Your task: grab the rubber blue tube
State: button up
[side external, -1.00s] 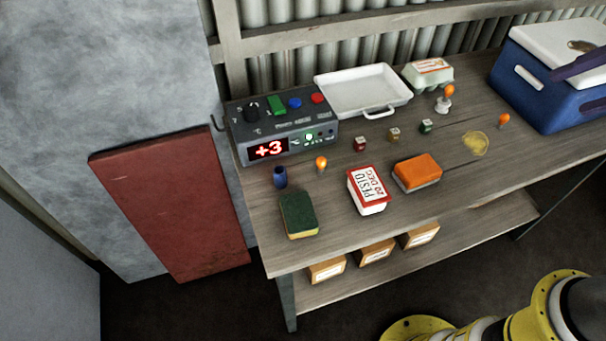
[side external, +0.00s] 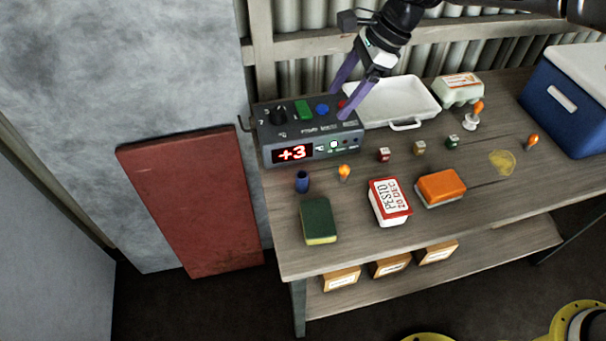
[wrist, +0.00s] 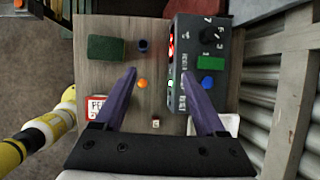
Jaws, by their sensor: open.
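The blue tube (side external: 302,182) is a short dark blue cylinder standing upright on the bench, in front of the control box's left part. It also shows in the wrist view (wrist: 143,46) at the top, beside the green sponge. My gripper (side external: 340,102) has two long purple fingers, spread apart with nothing between them. In the side view it hangs over the right part of the control box, behind and to the right of the tube. In the wrist view my gripper (wrist: 159,74) spans the box's front edge, and the tube lies beyond the fingertips.
The grey control box (side external: 310,135) has knobs and a lit "+3" display. A white tray (side external: 395,103) is behind. Bare wood surrounds the tube.

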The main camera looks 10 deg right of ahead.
jog(key=g, duration=0.1)
send_near(297, 185)
jog(key=w+f, duration=0.1)
jog(key=shift+n, duration=0.3)
jog(key=shift+x, duration=3.3)
jog(key=shift+h, duration=0.3)
grip_shut()
